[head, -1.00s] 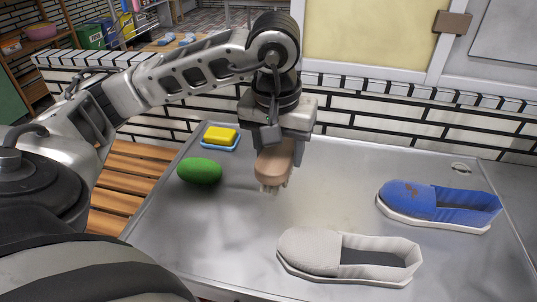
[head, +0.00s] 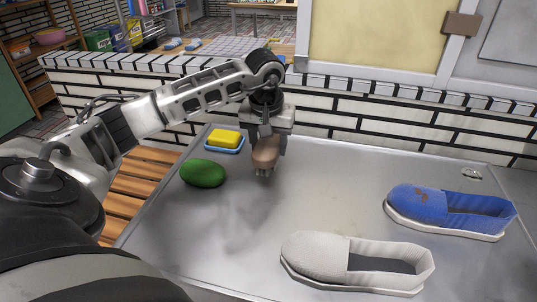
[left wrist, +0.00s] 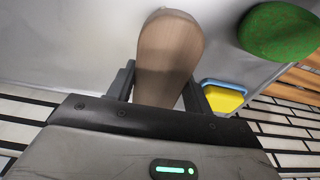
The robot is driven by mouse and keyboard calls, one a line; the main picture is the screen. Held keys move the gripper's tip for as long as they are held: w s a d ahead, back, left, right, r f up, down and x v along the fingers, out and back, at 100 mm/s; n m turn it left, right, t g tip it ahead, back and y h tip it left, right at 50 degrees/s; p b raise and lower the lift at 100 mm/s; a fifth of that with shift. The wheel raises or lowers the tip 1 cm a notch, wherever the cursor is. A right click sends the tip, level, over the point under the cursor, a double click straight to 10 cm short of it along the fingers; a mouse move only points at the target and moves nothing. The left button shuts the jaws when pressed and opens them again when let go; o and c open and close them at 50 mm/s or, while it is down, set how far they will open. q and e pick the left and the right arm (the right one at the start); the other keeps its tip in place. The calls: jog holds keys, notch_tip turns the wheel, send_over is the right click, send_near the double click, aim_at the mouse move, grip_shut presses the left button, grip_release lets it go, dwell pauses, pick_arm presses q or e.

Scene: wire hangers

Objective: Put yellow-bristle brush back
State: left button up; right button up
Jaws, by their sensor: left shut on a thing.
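A brush (head: 266,153) with a tan wooden back and pale bristles pointing down is held in my left gripper (head: 266,141), above the back of the metal table. In the left wrist view the brush's wooden back (left wrist: 171,55) sits between the two fingers of the left gripper (left wrist: 158,85); its bristles are hidden there. A green oval brush or sponge (head: 203,173) lies on the table to the left of the held brush. It also shows in the left wrist view (left wrist: 279,32). My right gripper is not in view.
A yellow sponge (head: 225,138) rests in a blue dish (head: 224,148) at the table's back left. A white shoe (head: 320,256) lies at the front and a blue shoe with brown stains (head: 415,203) at the right. The metal table (head: 300,200) is clear in the middle.

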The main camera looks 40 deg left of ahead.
aim_at(266, 146)
pick_arm(q)
jog(key=shift+w+a+f, duration=0.25)
jog(key=shift+w+f, duration=0.05)
jog(key=shift+f, duration=1.6)
jog(key=shift+f, duration=0.1)
jog(key=o, duration=0.9)
jog(key=shift+f, duration=0.1)
jog(key=shift+o, duration=0.2)
jog(key=r, duration=0.4)
jog(key=s+r, duration=0.1)
jog(key=r, duration=0.3)
jog(key=d+r, duration=0.1)
jog(key=r, duration=0.3)
jog(key=shift+s+r+p, duration=0.15)
jog(key=shift+s+p, duration=0.2)
